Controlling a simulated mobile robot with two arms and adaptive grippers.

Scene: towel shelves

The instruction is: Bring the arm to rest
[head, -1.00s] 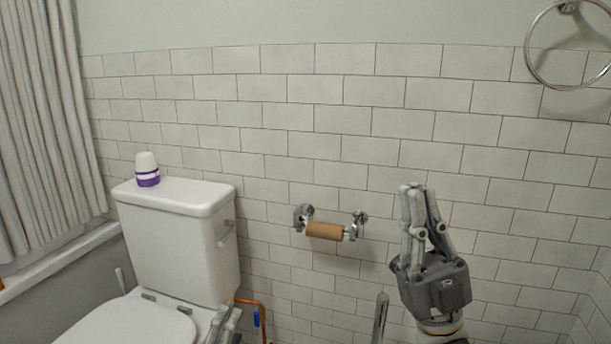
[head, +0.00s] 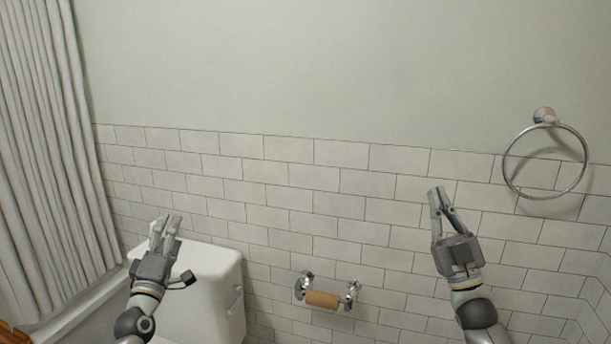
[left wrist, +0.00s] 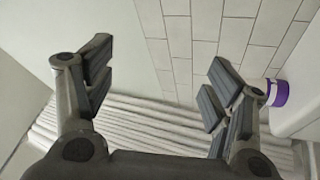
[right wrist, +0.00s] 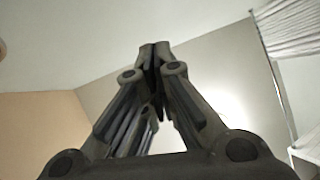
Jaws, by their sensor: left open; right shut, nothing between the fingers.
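My left gripper (head: 166,222) is raised in front of the toilet tank in the head view. Its two fingers stand apart with nothing between them, as the left wrist view (left wrist: 155,85) shows. My right gripper (head: 437,190) points up in front of the tiled wall, to the right of the paper holder and left of the towel ring. Its fingertips meet in the right wrist view (right wrist: 155,50), with nothing held.
A white toilet tank (head: 215,268) is behind my left gripper. A purple-and-white container (left wrist: 277,92) shows at the right of the left wrist view. A cardboard roll (head: 322,299) sits in a chrome holder. A towel ring (head: 507,175) hangs at right. A curtain (head: 45,150) hangs at left.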

